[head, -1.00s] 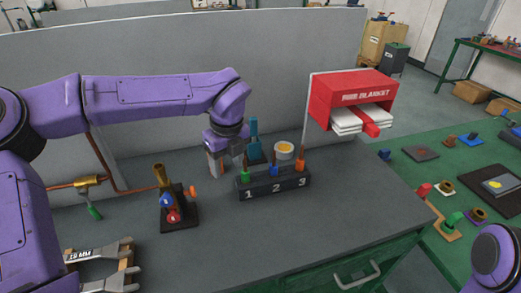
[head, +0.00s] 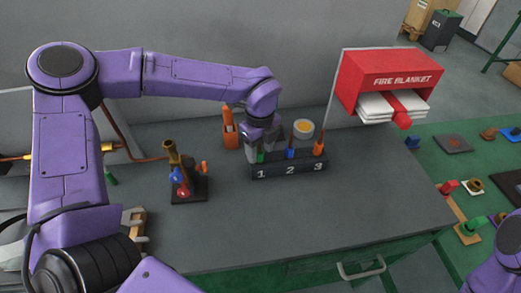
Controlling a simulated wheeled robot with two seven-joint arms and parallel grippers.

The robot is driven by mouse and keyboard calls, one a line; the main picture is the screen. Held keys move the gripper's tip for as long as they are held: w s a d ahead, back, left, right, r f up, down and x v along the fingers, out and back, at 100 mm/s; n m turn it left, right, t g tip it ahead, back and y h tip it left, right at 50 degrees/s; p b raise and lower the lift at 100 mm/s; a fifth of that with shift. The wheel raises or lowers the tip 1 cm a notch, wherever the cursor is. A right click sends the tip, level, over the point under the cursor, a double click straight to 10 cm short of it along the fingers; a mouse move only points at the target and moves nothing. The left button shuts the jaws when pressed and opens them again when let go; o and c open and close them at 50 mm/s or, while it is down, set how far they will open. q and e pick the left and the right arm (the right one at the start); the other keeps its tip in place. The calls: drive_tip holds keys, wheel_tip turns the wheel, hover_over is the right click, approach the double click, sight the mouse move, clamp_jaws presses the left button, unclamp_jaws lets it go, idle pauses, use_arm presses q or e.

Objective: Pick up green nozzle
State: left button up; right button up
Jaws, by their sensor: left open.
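The green nozzle (head: 260,157) stands in slot 1 of the dark rack (head: 290,171) marked 1, 2, 3. Only a small green part shows, as my left gripper covers the rest. My left gripper (head: 262,153) points down right at slot 1, with its fingers open around or just beside the nozzle; I cannot tell which. A blue nozzle (head: 291,153) stands in slot 2 and an orange one (head: 319,147) in slot 3. My right gripper is out of view; only part of my right arm shows at the lower right.
An orange tool in a holder (head: 230,132) and a round tin with yellow top (head: 303,129) stand behind the rack. A brass fitting on a stand (head: 183,172) is at the left. The red fire blanket box (head: 385,80) is at the right. The front bench top (head: 330,215) is clear.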

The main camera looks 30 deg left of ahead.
use_arm(q)
drive_tip(key=shift+s+r, duration=0.1)
drive_tip(key=shift+s, duration=0.25)
drive_tip(key=shift+w, duration=0.15)
clamp_jaws()
